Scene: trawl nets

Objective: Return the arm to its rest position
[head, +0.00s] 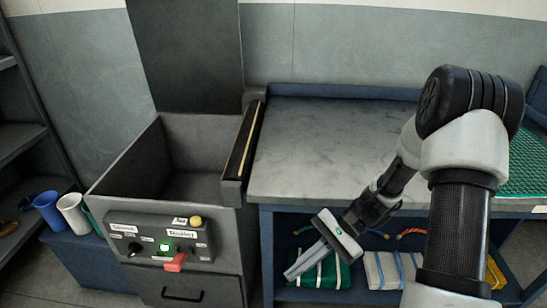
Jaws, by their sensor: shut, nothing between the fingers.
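My arm (463,180) rises at the right of the head view, bends at a black elbow and reaches down and left. My gripper (290,275) is in front of the workbench's lower shelf, low in the middle of the view. Its fingers are together and point down and left. I see nothing held in them. The gripper hides part of a green bundle with white bands (327,274) on the shelf behind it.
The grey worktop (310,150) is bare. Cups (70,208) stand at far left. A green net (525,165) lies at far right.

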